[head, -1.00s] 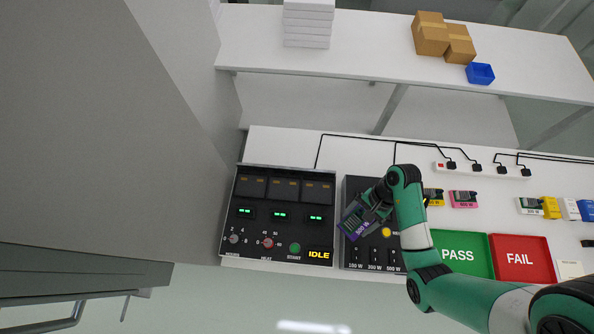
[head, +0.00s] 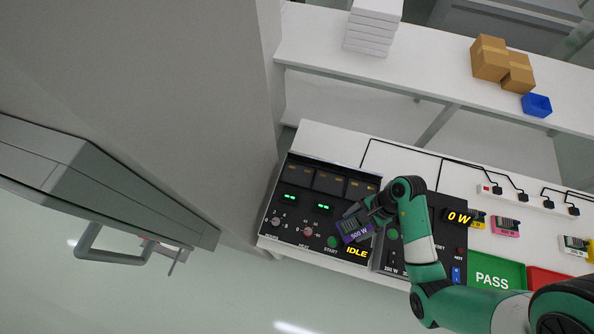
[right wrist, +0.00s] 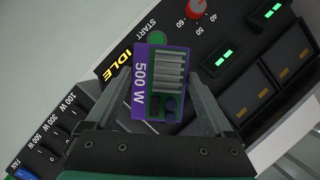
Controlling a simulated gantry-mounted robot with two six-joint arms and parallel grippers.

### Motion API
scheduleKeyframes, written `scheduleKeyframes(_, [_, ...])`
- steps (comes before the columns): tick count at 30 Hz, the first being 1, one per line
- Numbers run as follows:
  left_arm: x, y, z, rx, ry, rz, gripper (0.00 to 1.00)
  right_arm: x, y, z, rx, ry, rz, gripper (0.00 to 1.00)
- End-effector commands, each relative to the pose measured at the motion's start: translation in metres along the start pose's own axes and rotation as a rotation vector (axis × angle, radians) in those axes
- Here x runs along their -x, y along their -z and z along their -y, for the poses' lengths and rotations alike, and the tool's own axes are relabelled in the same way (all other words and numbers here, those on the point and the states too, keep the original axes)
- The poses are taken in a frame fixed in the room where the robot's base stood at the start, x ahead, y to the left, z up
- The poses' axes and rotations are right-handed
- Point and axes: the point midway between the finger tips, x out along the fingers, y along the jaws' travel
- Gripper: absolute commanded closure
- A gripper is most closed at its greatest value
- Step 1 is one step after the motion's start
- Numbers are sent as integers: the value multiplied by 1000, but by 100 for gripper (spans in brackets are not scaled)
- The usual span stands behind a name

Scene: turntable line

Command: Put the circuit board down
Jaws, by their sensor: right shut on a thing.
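The circuit board (head: 355,231) is a small purple-edged board marked 500 W, with a grey finned block and dark parts on it. My right gripper (head: 364,217) is shut on it and holds it over the right end of the black IDLE machine (head: 285,252). In the right wrist view the board (right wrist: 146,88) sits between the two fingers, in front of the machine's START button (right wrist: 157,40). I cannot tell how high it is above the panel. My left gripper is not in view.
A second black panel (head: 447,262) with watt switches and a 0 W display stands right of the machine. A green PASS tray (head: 505,267) and a red FAIL tray (head: 541,277) lie further right. Other boards, including a pink one (head: 506,225), lie behind them.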

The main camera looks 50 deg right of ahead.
Motion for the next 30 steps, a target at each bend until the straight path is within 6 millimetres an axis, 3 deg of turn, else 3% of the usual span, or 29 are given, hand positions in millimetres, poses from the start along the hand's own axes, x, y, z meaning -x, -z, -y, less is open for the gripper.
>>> scheduleKeyframes(5, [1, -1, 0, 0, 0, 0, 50, 8, 0, 11, -208, 91, 0, 93])
scheduleKeyframes(8, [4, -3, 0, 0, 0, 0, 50, 16, -2, 28, -356, 157, -1, 93])
scheduleKeyframes(15, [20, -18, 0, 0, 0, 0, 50, 48, -25, 97, -700, 310, 4, 93])
scheduleKeyframes(21, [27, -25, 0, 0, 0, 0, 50, 64, -48, 127, -682, 289, 2, 93])
scheduleKeyframes(30, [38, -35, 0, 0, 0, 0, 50, 55, -54, 140, -661, 277, 1, 93])
